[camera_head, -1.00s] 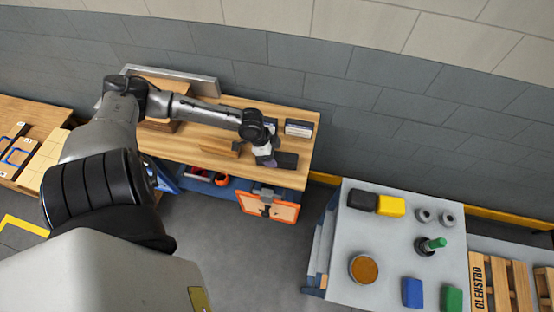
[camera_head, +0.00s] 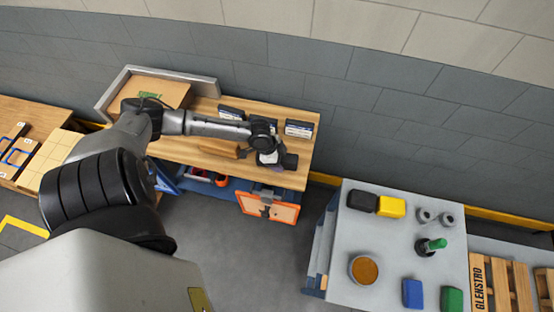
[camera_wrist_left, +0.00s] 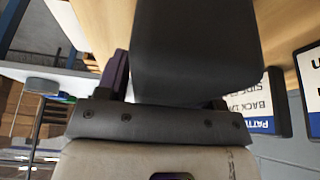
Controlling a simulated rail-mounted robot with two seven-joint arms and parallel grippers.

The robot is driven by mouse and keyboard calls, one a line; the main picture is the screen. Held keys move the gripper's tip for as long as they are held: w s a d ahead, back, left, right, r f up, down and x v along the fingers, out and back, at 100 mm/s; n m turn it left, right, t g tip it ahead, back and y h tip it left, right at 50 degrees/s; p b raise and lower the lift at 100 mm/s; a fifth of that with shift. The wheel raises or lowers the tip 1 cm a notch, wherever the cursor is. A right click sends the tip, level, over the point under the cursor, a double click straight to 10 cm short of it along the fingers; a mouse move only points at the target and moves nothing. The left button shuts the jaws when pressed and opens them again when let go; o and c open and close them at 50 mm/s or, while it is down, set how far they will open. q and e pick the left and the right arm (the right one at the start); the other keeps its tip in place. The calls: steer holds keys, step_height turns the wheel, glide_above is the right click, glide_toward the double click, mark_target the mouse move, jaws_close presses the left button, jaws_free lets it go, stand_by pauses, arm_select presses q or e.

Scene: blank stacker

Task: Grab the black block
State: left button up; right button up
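A dark block (camera_head: 290,161) sits at the right end of the wooden workbench (camera_head: 306,172). My left gripper (camera_head: 270,158) is right beside it, at its left side. In the left wrist view the block (camera_wrist_left: 195,45) looms large and dark grey directly ahead of the gripper. One purple-dark finger (camera_wrist_left: 117,75) shows close along its left edge; the other finger is mostly hidden by the block. I cannot tell whether the fingers press on it. Another black block (camera_head: 362,201) lies on the grey table beside a yellow block (camera_head: 391,207). My right gripper is not in view.
Label holders (camera_head: 299,129) stand along the bench's back, and a cardboard box (camera_head: 150,93) stands at back left. The grey table (camera_head: 385,238) holds a bowl (camera_head: 364,269), a blue block (camera_head: 412,293) and a green block (camera_head: 452,299).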

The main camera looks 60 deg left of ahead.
arm_select(q)
steer(key=c, duration=1)
steer(key=shift+o, duration=0.2)
steer(key=shift+r, duration=0.1)
